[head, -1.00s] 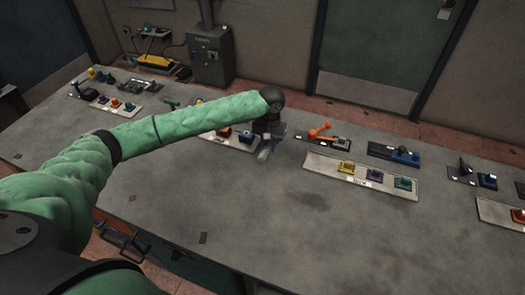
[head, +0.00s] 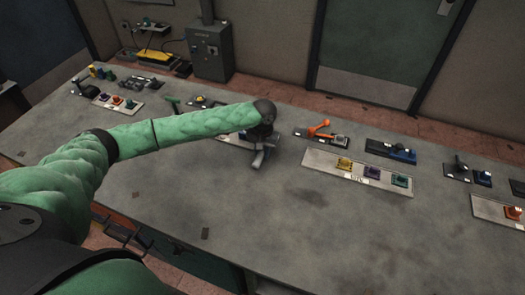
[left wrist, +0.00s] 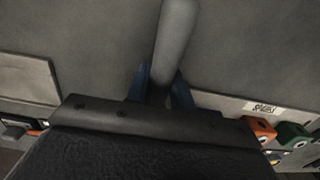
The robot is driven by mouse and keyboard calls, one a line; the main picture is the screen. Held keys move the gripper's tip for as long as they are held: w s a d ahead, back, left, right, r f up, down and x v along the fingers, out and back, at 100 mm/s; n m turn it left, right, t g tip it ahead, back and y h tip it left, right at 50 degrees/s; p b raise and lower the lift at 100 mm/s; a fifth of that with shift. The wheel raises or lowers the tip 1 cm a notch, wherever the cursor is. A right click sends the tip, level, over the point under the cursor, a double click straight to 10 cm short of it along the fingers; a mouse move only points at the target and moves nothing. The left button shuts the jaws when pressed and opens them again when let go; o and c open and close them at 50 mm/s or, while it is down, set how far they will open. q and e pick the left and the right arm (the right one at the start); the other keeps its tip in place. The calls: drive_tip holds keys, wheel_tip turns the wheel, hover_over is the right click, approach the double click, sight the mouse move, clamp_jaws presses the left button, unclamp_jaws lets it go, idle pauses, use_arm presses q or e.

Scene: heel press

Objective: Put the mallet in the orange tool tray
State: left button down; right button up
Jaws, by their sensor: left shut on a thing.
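My left gripper (head: 258,158) is over the middle of the grey table, left of the long tray with coloured pieces. In the left wrist view its blue fingertips (left wrist: 160,88) are shut on a smooth grey cylindrical part (left wrist: 175,35). I take this for the mallet (head: 262,148); its ends are hidden or too small to tell. An orange-yellow tray (head: 148,61), seemingly the tool tray, shows at the far left, by the back edge, with dark things in or beside it. My right gripper is not in view.
A long pale tray (head: 330,175) with yellow, purple and teal pieces lies right of the gripper. An orange-handled lever device (head: 318,132) stands behind it. A grey cabinet (head: 210,52) is at the back. The table's front middle (head: 300,235) is clear.

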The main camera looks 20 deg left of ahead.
use_arm(q)
drive_tip(key=c, duration=1.6)
unclamp_jaws()
drive_tip(key=shift+f, duration=0.1)
drive_tip(key=o, duration=0.4)
